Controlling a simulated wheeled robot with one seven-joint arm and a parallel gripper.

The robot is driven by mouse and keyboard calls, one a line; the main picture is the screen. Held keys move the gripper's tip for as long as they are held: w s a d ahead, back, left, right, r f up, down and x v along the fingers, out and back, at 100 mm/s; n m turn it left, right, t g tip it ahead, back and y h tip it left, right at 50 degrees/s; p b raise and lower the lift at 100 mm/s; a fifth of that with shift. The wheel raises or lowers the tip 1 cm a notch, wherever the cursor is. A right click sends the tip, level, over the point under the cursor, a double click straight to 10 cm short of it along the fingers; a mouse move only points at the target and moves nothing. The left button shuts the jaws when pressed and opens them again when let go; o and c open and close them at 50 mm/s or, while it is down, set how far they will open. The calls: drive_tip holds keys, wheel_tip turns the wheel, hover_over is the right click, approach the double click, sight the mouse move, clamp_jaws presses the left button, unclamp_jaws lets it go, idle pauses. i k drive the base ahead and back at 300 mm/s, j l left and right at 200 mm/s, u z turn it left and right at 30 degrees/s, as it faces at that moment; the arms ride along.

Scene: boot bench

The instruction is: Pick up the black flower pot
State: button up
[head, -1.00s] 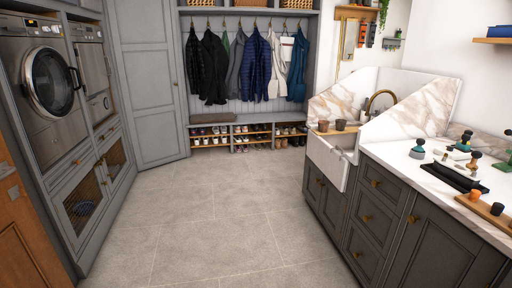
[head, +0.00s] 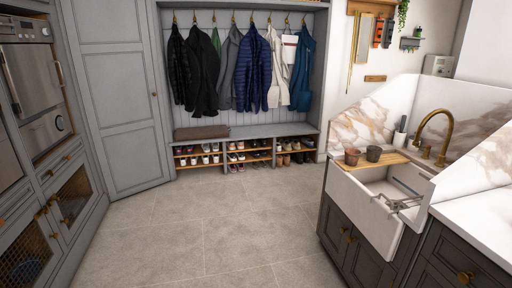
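Two small pots stand side by side on a wooden board across the back left of the white sink. The right one is a dark grey to black flower pot (head: 373,153). The left one is a browner pot (head: 352,157). Both look upright, and a narrow gap or none lies between them; I cannot tell which. My gripper is not in view.
The white sink (head: 362,211) has a brass tap (head: 433,130) and a metal rack inside. Grey cabinets (head: 345,245) stand below it. A bench (head: 240,131) with shoes and hanging coats stands at the back. The tiled floor (head: 205,235) is clear.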

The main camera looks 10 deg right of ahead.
sight(373, 152)
drive_tip(key=i+z, duration=0.15)
drive_tip(key=i, duration=0.45)
drive_tip(key=i+j+z, duration=0.15)
drive_tip(key=i, duration=0.45)
drive_tip(key=i+j+z, duration=0.15)
drive_tip(key=i, duration=0.4)
drive_tip(key=i+j+z, duration=0.25)
drive_tip(key=i+z, duration=0.2)
drive_tip(key=i+j+z, duration=0.65)
drive_tip(key=j+z, duration=0.2)
drive_tip(key=i+j+z, duration=0.2)
drive_tip(key=j+z, duration=0.2)
drive_tip(key=j, duration=0.1)
